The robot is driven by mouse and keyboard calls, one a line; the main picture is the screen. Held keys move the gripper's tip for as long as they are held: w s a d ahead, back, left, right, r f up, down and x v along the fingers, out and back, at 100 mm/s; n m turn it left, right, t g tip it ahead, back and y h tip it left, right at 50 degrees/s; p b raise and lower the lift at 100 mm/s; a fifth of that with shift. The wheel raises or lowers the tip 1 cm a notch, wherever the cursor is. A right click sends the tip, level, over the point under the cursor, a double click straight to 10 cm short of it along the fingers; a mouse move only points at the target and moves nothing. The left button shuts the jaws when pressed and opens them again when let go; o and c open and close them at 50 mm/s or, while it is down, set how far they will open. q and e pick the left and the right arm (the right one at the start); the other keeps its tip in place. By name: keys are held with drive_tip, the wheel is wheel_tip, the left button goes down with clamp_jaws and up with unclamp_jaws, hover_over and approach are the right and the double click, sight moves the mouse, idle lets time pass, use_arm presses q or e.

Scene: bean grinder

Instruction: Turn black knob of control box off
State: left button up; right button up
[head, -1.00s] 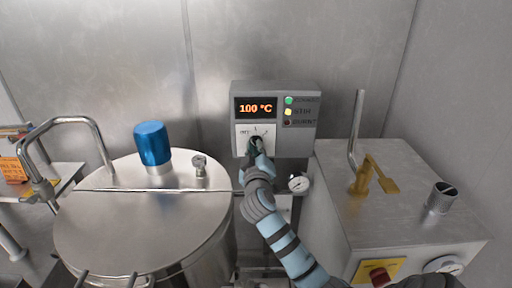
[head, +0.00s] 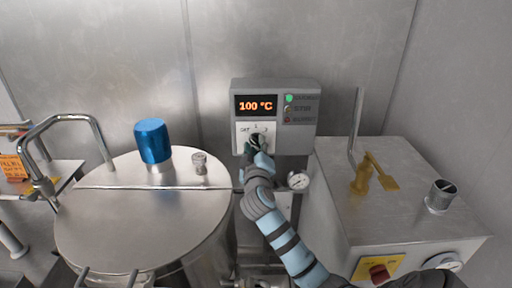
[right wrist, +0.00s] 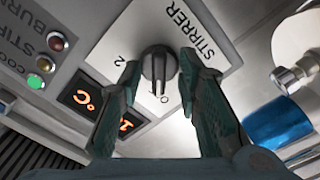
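The grey control box (head: 300,140) is on the metal wall, with an orange "100 °C" display, three indicator lamps and a white dial plate labelled STIRRER. Its black knob (right wrist: 158,62) shows clearly in the right wrist view, its grip bar running up and down the picture. My right gripper (right wrist: 160,64) has one finger on each side of the knob, with a narrow gap on both sides; it is open. In the head view the right gripper (head: 255,149) covers part of the dial. The green lamp is lit; the middle lamp looks dim. My left gripper is out of view.
A steel kettle (head: 125,225) with a blue cap (head: 152,143) stands to the left. A metal cabinet (head: 420,165) with a yellow lever (head: 372,175) and a red switch stands to the right. A small gauge (head: 298,181) sits below the box.

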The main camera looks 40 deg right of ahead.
drive_tip(key=v, duration=1.2)
drive_tip(key=shift+w, duration=0.1)
